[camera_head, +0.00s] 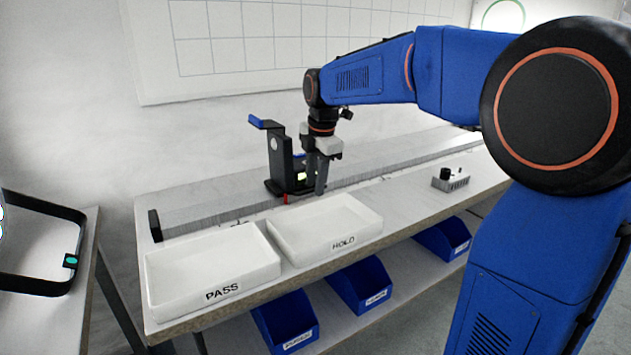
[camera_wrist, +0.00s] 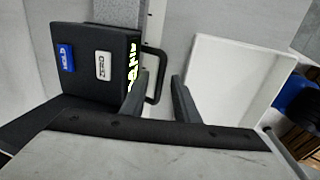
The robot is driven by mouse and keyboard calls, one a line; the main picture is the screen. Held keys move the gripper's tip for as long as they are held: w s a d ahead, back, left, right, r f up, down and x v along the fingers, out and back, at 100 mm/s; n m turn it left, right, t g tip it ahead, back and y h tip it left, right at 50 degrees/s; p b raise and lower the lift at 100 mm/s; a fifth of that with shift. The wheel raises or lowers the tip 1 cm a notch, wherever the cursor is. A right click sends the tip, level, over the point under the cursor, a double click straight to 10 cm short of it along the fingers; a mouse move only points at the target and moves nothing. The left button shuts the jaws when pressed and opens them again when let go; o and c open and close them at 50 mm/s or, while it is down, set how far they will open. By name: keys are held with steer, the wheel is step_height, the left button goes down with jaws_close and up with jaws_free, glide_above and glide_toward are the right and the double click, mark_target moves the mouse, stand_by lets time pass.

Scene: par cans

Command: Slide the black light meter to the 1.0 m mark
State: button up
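The black light meter (camera_head: 279,165) stands upright on the long rail at the back of the bench, with a blue part on top and a lit display. In the wrist view the meter (camera_wrist: 92,68) shows a blue HOLD button, a white ZERO button and a black loop handle (camera_wrist: 163,62) on its side. My gripper (camera_head: 318,180) is just right of the meter, pointing down. In the wrist view its two fingers (camera_wrist: 157,98) are apart, with the handle's bar appearing between them; contact cannot be told. The 1.0 m mark is not readable.
White PASS (camera_head: 212,268) and HOLD (camera_head: 325,226) trays stand at the bench front, close below my gripper. The rail (camera_head: 400,160) runs on to the right, its top clear. A small grey box with a black knob (camera_head: 450,180) sits right. Blue bins hang below.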

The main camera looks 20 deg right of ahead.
steer(key=shift+c, duration=0.3)
jaws_close()
steer(key=w+d, duration=0.2)
steer(key=d, duration=0.9)
steer(key=w+d, duration=0.3)
steer(key=d, duration=0.9)
steer(key=w+d, duration=0.3)
steer(key=d, duration=0.9)
steer(key=shift+w+d, duration=0.15)
steer(key=shift+d, duration=0.1)
steer(key=shift+o, duration=0.3)
jaws_free()
steer(key=s+r, duration=0.3)
steer(key=r, duration=1.4)
steer(key=shift+d, duration=0.35)
